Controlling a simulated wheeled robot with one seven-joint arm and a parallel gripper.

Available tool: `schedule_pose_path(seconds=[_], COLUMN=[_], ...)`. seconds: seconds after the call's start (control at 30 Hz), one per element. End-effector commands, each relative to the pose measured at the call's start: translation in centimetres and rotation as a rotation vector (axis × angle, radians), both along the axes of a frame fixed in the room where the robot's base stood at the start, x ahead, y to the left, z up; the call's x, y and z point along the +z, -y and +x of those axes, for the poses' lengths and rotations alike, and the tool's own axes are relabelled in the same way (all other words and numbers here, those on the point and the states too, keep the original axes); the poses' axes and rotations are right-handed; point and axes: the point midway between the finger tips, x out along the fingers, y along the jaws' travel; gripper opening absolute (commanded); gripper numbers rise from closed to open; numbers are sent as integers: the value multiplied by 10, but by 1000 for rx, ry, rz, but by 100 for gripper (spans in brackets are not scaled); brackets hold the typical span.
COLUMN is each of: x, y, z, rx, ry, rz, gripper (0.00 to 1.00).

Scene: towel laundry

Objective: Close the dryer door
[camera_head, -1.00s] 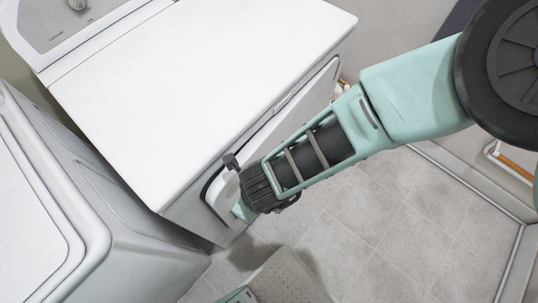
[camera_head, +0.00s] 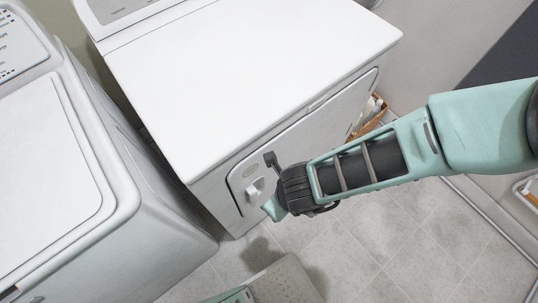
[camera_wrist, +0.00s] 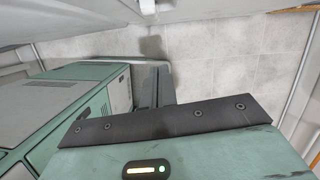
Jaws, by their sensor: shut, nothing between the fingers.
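The white dryer (camera_head: 250,60) stands in the middle of the head view. Its door (camera_head: 310,135), on the front face, looks flush or nearly flush with the body; a small gap cannot be ruled out. The door's light handle (camera_head: 254,189) is at its lower left. My gripper (camera_head: 272,209) is just in front of the door near the handle, shut and empty. It seems slightly apart from the door, but contact cannot be told. In the wrist view a white surface, probably the door, fills the top edge, with a small light piece, possibly the handle (camera_wrist: 148,8).
A white washer (camera_head: 70,180) stands left of the dryer with a narrow gap between. A box or basket (camera_head: 371,118) with items is beside the dryer's right front. The tiled floor (camera_head: 390,235) in front is mostly clear. A wall edge runs along the right.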

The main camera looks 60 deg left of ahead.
Motion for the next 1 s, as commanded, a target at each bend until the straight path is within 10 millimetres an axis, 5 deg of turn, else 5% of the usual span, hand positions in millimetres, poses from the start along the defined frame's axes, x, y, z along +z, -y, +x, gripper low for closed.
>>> schedule_pose_path(seconds=[0.6, 1.0], x=[89, 97], y=[22, 25], z=[5, 4], rx=[-2, -1], ry=[0, -1], rz=[1, 0], gripper=[0, 0])
